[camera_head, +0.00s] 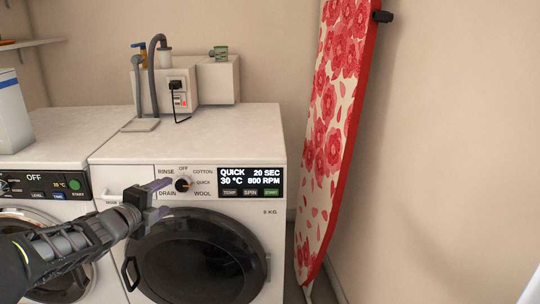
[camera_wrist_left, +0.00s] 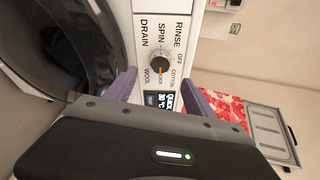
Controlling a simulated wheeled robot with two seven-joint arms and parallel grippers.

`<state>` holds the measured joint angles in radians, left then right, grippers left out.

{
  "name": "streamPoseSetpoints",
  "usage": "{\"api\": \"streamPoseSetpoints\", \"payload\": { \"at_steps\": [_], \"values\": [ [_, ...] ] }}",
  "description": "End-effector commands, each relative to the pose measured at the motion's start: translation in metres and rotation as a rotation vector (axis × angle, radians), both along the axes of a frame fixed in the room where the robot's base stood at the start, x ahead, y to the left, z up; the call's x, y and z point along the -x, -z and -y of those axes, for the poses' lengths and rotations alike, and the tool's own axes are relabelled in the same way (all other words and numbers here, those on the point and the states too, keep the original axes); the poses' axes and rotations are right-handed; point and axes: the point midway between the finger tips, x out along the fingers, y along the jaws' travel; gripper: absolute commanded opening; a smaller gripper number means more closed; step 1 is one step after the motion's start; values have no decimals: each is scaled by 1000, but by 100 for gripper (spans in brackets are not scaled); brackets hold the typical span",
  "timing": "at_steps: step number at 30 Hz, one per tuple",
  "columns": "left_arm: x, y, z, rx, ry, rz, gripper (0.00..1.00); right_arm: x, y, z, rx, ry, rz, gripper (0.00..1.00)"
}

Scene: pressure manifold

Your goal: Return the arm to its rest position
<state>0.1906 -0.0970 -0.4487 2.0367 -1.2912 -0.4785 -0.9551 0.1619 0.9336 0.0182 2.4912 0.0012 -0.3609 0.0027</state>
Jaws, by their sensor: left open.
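My left arm comes in from the left, and its gripper (camera_head: 160,198) is in front of the right washing machine (camera_head: 228,212), by its program dial (camera_head: 183,184). The fingers are apart with nothing between them. In the left wrist view the gripper's purple fingers (camera_wrist_left: 160,92) stand on either side of the dial (camera_wrist_left: 160,66), apart from it as far as I can tell. The dial's orange mark points towards QUICK. The display (camera_head: 251,182) reads QUICK, 30 °C, 20 SEC, 800 RPM. My right gripper is not in view.
A second washing machine (camera_head: 82,196) stands at the left, its display reading OFF. A floral ironing board (camera_head: 335,120) leans on the wall at the right. Hoses and a plugged socket box (camera_head: 182,88) are behind the machines. The right machine's top (camera_head: 215,130) is mostly clear.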

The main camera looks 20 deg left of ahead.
Motion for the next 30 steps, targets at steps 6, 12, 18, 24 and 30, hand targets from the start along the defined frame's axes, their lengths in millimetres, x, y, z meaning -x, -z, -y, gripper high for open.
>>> {"api": "streamPoseSetpoints", "payload": {
  "at_steps": [6, 12, 18, 24, 30],
  "values": [
    [0, 0, -1, 72, -22, 6, 63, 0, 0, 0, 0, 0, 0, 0],
    [-10, 44, 23, 621, -196, 12, 63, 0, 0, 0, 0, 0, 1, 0],
    [-17, 175, 108, 1167, -415, -176, 63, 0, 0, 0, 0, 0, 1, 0],
    [27, 304, 205, 1515, -716, -422, 63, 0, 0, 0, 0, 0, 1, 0],
    [113, 402, 295, 1664, -1043, -672, 63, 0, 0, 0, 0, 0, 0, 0]
  ]
}}
